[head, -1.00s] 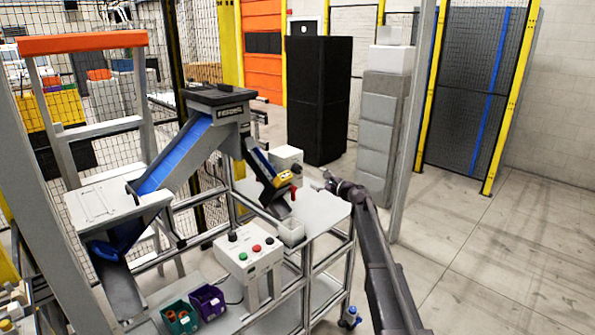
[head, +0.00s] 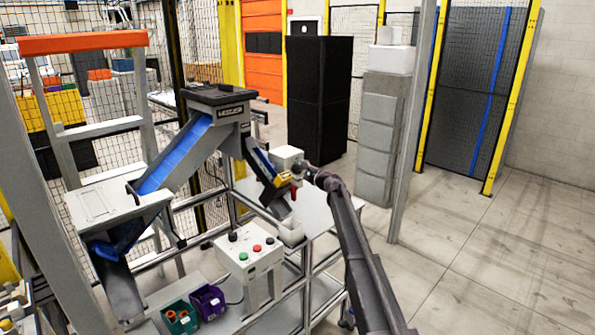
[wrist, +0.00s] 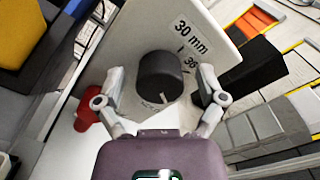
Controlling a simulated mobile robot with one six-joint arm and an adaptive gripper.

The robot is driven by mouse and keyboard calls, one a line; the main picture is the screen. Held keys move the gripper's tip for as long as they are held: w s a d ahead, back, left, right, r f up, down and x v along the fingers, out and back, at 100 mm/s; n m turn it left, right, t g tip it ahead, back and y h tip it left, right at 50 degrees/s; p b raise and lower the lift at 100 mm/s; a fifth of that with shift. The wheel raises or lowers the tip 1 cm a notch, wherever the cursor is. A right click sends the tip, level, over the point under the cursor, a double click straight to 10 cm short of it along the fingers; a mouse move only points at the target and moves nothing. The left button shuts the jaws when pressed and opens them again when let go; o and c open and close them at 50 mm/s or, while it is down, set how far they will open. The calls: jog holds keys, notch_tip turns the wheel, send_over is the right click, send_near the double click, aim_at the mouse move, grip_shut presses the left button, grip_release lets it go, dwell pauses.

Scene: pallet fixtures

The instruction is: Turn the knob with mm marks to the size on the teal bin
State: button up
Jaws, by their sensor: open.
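The black round knob (wrist: 160,76) sits on a pale panel (wrist: 215,45), the face of a white box (head: 287,156) on the bench. A "30 mm" label and a partly hidden mark like "36" show on the panel. A pale pointer line lies on the knob's lower edge. My gripper (wrist: 161,80) is open, its fingers on either side of the knob with gaps. In the head view my gripper (head: 303,169) is at the box and hides the knob. The teal bin (head: 180,318) holds orange rings on the lower shelf; its size is not readable.
A purple bin (head: 207,301) stands beside the teal one. A button box (head: 248,248) stands at the bench front. The blue chute (head: 175,160) rises at left.

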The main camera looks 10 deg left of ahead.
jog(key=c, duration=1.1)
jog(key=shift+c, duration=0.2)
jog(key=shift+n, duration=0.4)
jog(key=n, duration=1.1)
jog(key=shift+f, duration=0.1)
